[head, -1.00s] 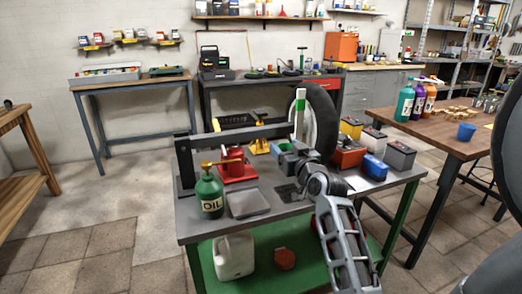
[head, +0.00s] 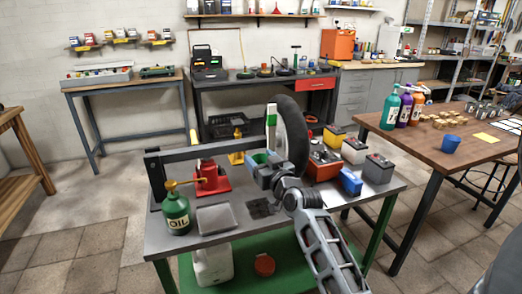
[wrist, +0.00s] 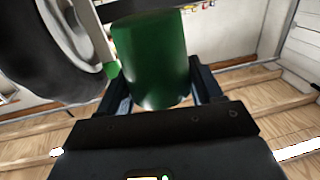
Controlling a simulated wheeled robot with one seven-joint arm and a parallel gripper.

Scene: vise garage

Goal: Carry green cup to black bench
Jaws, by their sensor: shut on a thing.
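The green cup (wrist: 152,60) is held between the two fingers of my gripper (wrist: 158,92) in the wrist view. In the head view my gripper (head: 266,170) is over the grey top of the near cart, beside a wheel with a black tyre; a bit of green shows at its fingers. The cup is mostly hidden there. The black bench (head: 262,92) stands against the back wall, beyond the cart, with a red drawer at its right end.
The near cart (head: 222,245) carries an oil bottle (head: 177,213), a red jack (head: 208,178), the wheel (head: 290,140) and several batteries (head: 378,169). Floor at left is open.

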